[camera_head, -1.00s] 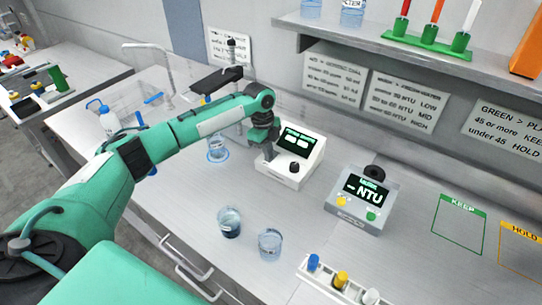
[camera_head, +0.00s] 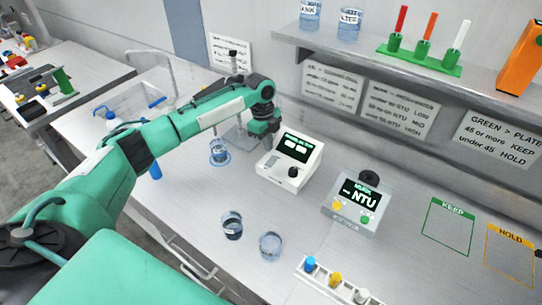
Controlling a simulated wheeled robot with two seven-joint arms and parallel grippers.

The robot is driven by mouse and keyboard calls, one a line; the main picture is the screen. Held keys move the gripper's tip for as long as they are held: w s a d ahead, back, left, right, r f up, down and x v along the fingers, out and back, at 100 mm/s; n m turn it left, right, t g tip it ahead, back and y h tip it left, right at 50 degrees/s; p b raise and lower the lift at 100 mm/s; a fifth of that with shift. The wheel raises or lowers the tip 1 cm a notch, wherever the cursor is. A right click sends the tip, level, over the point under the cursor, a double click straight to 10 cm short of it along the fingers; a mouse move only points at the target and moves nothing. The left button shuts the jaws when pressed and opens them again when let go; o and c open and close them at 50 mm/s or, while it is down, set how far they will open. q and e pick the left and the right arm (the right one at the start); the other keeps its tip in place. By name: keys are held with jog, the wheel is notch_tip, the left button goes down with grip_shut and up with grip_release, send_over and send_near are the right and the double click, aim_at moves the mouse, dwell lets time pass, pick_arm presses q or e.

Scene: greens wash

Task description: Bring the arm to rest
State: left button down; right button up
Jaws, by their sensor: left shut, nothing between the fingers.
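My left arm comes in from the left, and its gripper (camera_head: 262,143) is over the bench just left of the white device with a dark screen (camera_head: 290,162). The gripper is shut and empty; its fingertips are small and partly blurred against the bench. My right gripper is not clearly in view; only a small dark shape shows at the right edge. The meter reading NTU (camera_head: 358,203) stands right of the white device. A beaker (camera_head: 219,152) stands on a blue ring left of the gripper. Two more beakers (camera_head: 232,225) (camera_head: 270,246) stand at the front of the bench.
A rack with coloured caps (camera_head: 338,280) is at the front edge. The green KEEP outline (camera_head: 448,226) and yellow HOLD outline (camera_head: 509,255) are empty. A shelf (camera_head: 400,62) with beakers and a green tube rack (camera_head: 420,55) overhangs the back. A sink with a tap lies behind my left arm.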

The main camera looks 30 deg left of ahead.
pick_arm(q)
jog(key=shift+r, duration=0.3)
pick_arm(e)
jog(key=shift+d+r, duration=0.15)
jog(key=shift+r, duration=0.15)
pick_arm(q)
jog(key=shift+r, duration=0.1)
pick_arm(e)
jog(key=shift+r, duration=0.1)
